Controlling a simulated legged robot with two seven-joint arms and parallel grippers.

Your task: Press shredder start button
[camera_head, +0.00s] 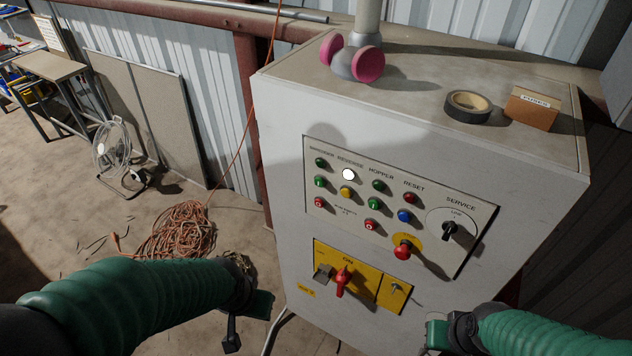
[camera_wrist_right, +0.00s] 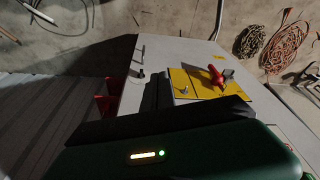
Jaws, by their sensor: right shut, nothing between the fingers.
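The grey control cabinet (camera_head: 290,150) stands in front of me. Its button panel (camera_head: 330,218) faces me. Under the leftmost label, which seems to read SHREDDER, are a dark green button (camera_head: 321,163), a green button (camera_head: 320,181) and a red button (camera_head: 319,202). A white button (camera_head: 348,174) under REVERSE looks lit. My left gripper (camera_head: 246,318) is low, left of the cabinet and apart from the panel; its jaw opening is unclear. My right gripper (camera_head: 437,335) is shut and empty at the lower right, below the panel. The start button is not visible in the wrist view.
A red emergency stop (camera_head: 403,250) and a service knob (camera_head: 450,230) are on the panel's right. A yellow plate with a red switch (camera_head: 342,281) sits below; it also shows in the wrist view (camera_wrist_right: 216,75). Tape (camera_head: 467,104) lies on top. Orange cable (camera_head: 180,230) lies on the floor.

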